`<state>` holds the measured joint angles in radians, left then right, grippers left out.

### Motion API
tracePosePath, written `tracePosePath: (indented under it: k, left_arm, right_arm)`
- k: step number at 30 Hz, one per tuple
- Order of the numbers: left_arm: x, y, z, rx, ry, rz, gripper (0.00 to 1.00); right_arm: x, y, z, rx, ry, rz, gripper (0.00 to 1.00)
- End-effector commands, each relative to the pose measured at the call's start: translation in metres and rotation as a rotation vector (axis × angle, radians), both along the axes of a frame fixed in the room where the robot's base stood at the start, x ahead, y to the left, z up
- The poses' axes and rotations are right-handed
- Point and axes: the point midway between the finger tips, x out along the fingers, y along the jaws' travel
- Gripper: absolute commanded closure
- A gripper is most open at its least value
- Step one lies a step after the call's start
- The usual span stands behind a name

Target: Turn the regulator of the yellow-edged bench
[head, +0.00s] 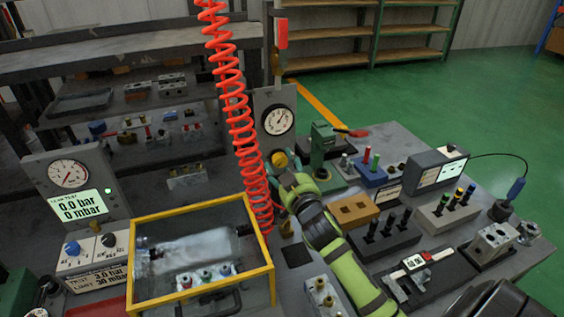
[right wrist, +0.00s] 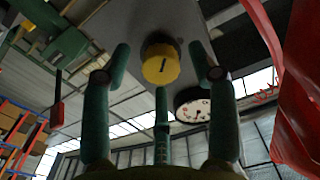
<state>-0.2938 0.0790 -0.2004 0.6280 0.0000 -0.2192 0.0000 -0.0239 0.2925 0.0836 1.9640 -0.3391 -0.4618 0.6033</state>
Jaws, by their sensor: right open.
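The regulator is a round yellow knob (head: 279,159) on an upright grey plate below a white dial gauge (head: 278,120). In the right wrist view the knob (right wrist: 160,64) is face-on with a dark mark on its front, and the gauge (right wrist: 193,104) shows beside it. My right gripper (head: 282,172) is open just in front of the knob. In the wrist view its green fingers stand on both sides of the knob, with visible gaps; the depth is hard to judge. My left gripper is not in view.
A coiled red hose (head: 238,120) hangs just left of the plate. A clear box with a yellow frame (head: 200,205) stands left of my arm. A green press (head: 322,150) and several valve blocks (head: 388,238) crowd the right side. A pressure display (head: 75,185) stands far left.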

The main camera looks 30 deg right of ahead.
Motion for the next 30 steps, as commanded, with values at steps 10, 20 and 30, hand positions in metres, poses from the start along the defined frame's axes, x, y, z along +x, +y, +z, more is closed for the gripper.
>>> tracePosePath:
  k: [10,20,30]
  left_arm:
    - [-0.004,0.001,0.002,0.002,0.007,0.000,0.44]
    - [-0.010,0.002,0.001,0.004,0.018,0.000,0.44]
    - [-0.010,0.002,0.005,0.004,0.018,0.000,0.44]
  right_arm:
    - [0.010,-0.002,0.000,-0.001,0.000,0.000,0.41]
    - [0.009,-0.002,-0.001,-0.001,0.002,0.000,0.97]
    - [0.009,-0.002,-0.001,-0.060,0.020,0.000,0.97]
